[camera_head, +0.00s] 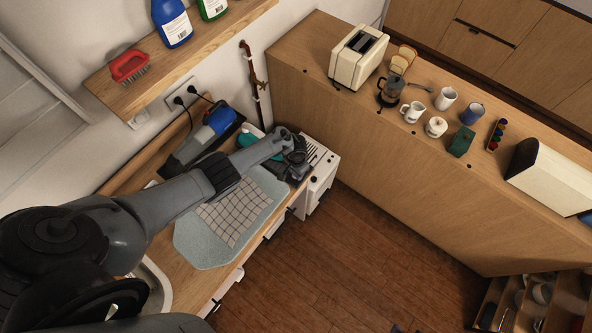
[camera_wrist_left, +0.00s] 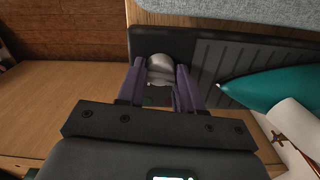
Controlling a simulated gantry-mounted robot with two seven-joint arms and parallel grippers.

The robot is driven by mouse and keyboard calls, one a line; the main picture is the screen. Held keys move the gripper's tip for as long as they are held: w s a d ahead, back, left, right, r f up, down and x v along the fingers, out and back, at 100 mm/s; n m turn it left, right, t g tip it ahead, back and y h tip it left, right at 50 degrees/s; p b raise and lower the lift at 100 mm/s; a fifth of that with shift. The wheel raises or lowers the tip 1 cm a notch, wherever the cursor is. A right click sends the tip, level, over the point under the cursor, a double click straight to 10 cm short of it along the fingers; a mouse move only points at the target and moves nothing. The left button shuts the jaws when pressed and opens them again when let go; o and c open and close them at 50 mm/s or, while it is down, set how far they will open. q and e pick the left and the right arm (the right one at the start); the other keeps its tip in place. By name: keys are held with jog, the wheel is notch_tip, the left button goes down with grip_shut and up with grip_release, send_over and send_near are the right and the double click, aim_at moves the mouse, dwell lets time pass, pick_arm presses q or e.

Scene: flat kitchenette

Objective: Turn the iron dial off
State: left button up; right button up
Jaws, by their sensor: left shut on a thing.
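My left gripper (camera_head: 294,160) reaches to the far right end of the wooden counter. In the left wrist view its two purple fingers (camera_wrist_left: 161,90) are closed on a grey rounded knob (camera_wrist_left: 160,68), which I take to be the iron dial. The knob stands at the end of a dark ribbed panel (camera_wrist_left: 230,62). My right gripper is out of view.
A teal object (camera_wrist_left: 262,90) lies close to the right finger. A pale ironing pad (camera_head: 200,248) with a checked cloth (camera_head: 235,212) lies under my left arm. A white cabinet (camera_head: 321,178) stands at the counter's end. The floor (camera_head: 350,270) is clear.

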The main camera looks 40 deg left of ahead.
pick_arm(q)
jog(key=shift+n, duration=0.7)
jog(key=o, duration=0.8)
jog(key=shift+c, duration=0.2)
jog(key=shift+r, duration=0.15)
